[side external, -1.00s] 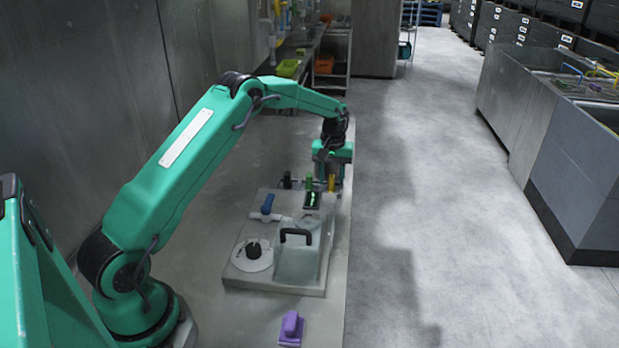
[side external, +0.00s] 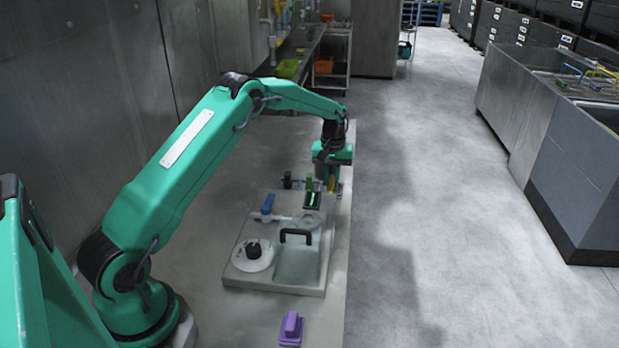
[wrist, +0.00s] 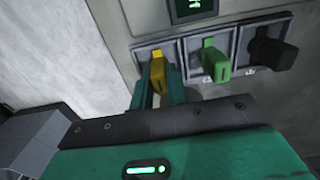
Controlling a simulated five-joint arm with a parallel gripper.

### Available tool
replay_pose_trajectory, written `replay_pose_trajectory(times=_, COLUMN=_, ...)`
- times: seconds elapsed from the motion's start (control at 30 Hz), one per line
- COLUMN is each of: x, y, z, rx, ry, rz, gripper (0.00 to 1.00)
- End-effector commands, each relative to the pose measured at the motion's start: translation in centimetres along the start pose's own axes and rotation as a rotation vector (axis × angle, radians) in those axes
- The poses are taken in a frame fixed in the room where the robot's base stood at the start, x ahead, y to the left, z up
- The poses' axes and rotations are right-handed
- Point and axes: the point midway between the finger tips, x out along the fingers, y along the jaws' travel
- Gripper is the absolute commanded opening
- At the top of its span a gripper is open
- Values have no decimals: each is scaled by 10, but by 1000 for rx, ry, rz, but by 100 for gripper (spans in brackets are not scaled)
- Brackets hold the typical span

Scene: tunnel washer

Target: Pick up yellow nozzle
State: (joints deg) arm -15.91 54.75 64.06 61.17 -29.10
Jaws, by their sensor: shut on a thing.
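The yellow nozzle (wrist: 157,68) sits in the left socket of a grey row of holders in the wrist view. My gripper (wrist: 158,82) is shut on it, one teal finger on each side. In the side external view, the yellow nozzle (side external: 332,184) shows as a small patch below my gripper (side external: 331,172), at the far end of the panel. Its lower end is hidden in the holder, and I cannot tell whether it is still fully seated.
A green nozzle (wrist: 214,62) and a black nozzle (wrist: 270,50) stand in the neighbouring holders. A small display (wrist: 194,8) is above them. The panel also carries a blue-handled valve (side external: 267,206), a black-handled clear cover (side external: 296,262) and a dial (side external: 253,251). A purple object (side external: 291,327) lies nearer.

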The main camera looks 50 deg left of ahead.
Motion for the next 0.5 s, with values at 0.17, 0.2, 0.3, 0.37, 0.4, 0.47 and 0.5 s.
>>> replay_pose_trajectory(times=0.17, x=0, y=0, z=0, rx=0, ry=0, rz=0, gripper=0)
replay_pose_trajectory(times=0.2, x=-1, y=0, z=0, rx=0, ry=0, rz=0, gripper=0)
replay_pose_trajectory(times=0.3, x=-5, y=0, z=0, rx=0, ry=0, rz=0, gripper=0)
replay_pose_trajectory(times=0.37, x=-9, y=0, z=0, rx=0, ry=0, rz=0, gripper=0)
replay_pose_trajectory(times=0.4, x=-13, y=0, z=0, rx=0, ry=1, rz=1, gripper=0)
replay_pose_trajectory(times=0.47, x=-19, y=0, z=0, rx=0, ry=2, rz=1, gripper=0)
replay_pose_trajectory(times=0.5, x=-24, y=0, z=0, rx=0, ry=2, rz=1, gripper=0)
